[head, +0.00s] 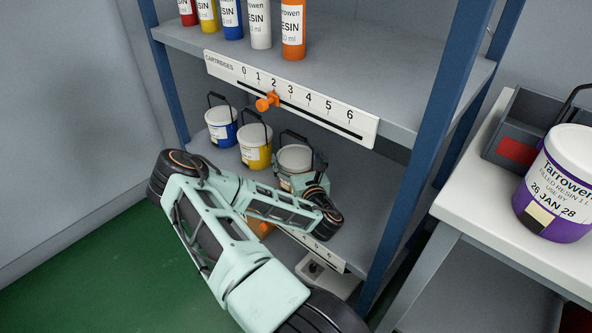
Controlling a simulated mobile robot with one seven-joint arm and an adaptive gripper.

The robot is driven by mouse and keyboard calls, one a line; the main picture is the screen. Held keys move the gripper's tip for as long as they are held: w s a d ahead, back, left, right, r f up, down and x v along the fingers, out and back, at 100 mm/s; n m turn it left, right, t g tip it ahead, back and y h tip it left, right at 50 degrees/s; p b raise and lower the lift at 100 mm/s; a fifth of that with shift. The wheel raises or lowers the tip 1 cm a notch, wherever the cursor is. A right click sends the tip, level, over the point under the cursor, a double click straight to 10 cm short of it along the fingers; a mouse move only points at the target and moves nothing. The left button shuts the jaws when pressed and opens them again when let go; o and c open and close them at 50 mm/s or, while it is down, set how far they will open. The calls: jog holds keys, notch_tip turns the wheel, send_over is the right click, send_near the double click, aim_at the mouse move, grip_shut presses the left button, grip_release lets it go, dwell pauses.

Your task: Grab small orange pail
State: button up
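No small orange pail shows clearly in the head view. Small lidded pails stand in a row on the lower shelf: a blue one (221,128), a yellow one (255,148) and a whitish or grey one (295,158) at the right. My arm's end covers the lower part of the right pail, and its body colour is hard to tell. My gripper (312,172) is at this pail's right front side. Its fingers are small and partly hidden, so I cannot tell whether they are open, shut or touching the pail.
Resin cartridges stand on the upper shelf, with an orange one (293,30) at the right. A scale strip (330,112) with an orange slider (267,101) runs along that shelf's edge. Blue posts (425,150) frame the rack. A purple tub (560,185) stands on the white table (490,225).

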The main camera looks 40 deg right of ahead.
jog(key=c, duration=1)
jog(key=shift+r, duration=0.1)
jog(key=shift+c, duration=0.5)
